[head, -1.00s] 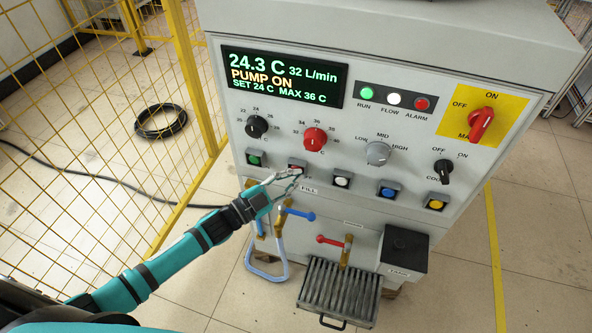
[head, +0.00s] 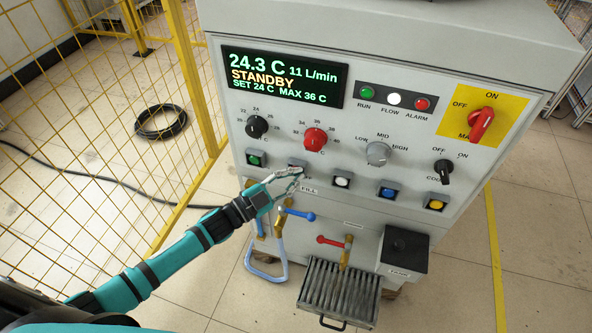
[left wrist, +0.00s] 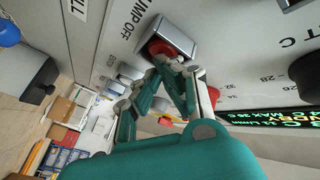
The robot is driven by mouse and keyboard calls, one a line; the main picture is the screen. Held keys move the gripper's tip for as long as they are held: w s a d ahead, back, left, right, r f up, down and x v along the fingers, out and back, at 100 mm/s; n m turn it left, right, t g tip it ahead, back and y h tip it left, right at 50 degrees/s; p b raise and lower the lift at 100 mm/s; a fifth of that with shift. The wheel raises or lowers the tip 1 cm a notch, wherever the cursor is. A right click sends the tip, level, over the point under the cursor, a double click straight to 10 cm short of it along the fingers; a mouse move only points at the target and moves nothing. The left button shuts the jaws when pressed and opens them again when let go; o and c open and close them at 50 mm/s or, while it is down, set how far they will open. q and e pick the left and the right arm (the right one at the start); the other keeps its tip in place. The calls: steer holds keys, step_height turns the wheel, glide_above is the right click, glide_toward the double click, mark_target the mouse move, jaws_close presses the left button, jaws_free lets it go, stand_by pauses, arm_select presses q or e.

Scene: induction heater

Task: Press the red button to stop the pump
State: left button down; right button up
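The red button (left wrist: 161,48) sits in a square metal housing by the "PUMP OFF" lettering in the left wrist view. In the head view its housing (head: 297,163) is second from the left in the button row, its red face mostly hidden by my fingers. My left gripper (head: 300,172) is at this button with its fingertips together and nothing between them. The fingertips (left wrist: 174,65) overlap the red face in the left wrist view; I cannot tell whether they touch it. My right gripper is not in view.
The green (head: 256,159), white (head: 342,181), blue (head: 388,192) and yellow (head: 437,202) buttons share the row. Knobs sit above; a blue-handled valve (head: 298,213) and a red-handled one (head: 331,241) sit below. A yellow mesh fence (head: 180,80) stands left.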

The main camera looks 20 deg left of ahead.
arm_select(q)
steer(key=shift+s+p, duration=0.35)
steer(key=shift+s, duration=0.45)
steer(key=shift+s, duration=0.1)
steer(key=s+p, duration=0.2)
steer(key=s, duration=0.2)
steer(key=shift+s, duration=0.4)
